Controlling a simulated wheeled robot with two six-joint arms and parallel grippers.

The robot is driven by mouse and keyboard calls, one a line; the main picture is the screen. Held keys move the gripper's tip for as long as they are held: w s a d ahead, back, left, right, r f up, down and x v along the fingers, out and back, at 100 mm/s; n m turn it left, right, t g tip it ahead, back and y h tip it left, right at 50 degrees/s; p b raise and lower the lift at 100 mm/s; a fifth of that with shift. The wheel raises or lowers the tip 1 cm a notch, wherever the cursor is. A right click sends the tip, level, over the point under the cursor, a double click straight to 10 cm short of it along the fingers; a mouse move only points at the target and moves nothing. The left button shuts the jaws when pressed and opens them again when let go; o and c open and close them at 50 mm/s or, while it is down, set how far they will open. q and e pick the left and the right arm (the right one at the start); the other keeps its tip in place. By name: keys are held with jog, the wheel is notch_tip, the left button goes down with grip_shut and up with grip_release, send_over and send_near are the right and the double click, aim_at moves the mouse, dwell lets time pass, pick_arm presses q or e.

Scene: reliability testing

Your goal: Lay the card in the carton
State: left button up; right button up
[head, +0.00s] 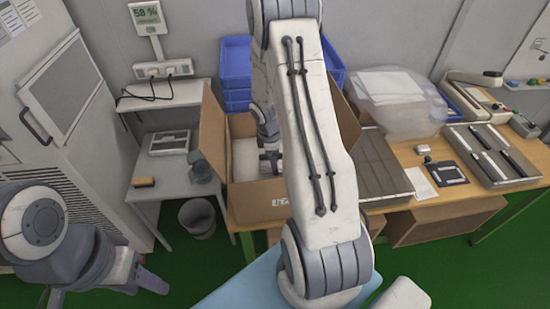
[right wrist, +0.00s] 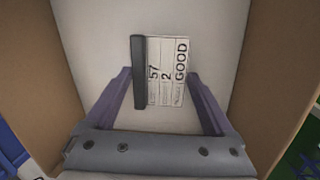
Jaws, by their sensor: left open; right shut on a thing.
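The open brown carton (head: 255,203) stands on the left end of the wooden table, its flaps spread. My right arm reaches over it, and my right gripper (head: 270,157) is inside the opening, partly hidden by the arm. In the right wrist view my right gripper (right wrist: 160,78) is shut on the card (right wrist: 168,72), a white label reading 57, 2 and GOOD with a dark bar along its left side. The card is over a white surface inside the carton; the gap below it cannot be judged. My left gripper (head: 108,286) is open and empty, low at the left.
Blue crates (head: 237,60) stand behind the carton. A grey tray (head: 380,165), a clear plastic bin (head: 400,100) and a tray of dark tools (head: 495,155) occupy the table's right. A waste bin (head: 197,218) stands on the floor beside a side table (head: 175,180).

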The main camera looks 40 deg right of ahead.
jog(key=shift+f+b, duration=0.55)
jog(key=shift+f, duration=0.1)
jog(key=o, duration=1)
jog(key=shift+r, duration=0.2)
jog(key=shift+s+a+r+p, duration=0.1)
jog(key=shift+a+r+p, duration=0.2)
jog(key=shift+r, duration=1.85)
jog(key=shift+s+a+r+p, duration=0.1)
jog(key=shift+a+r, duration=0.3)
jog(key=shift+r, duration=1.75)
jog(key=shift+s+a+r+p, duration=0.15)
jog(key=shift+a+r, duration=0.2)
jog(key=shift+r, duration=1.8)
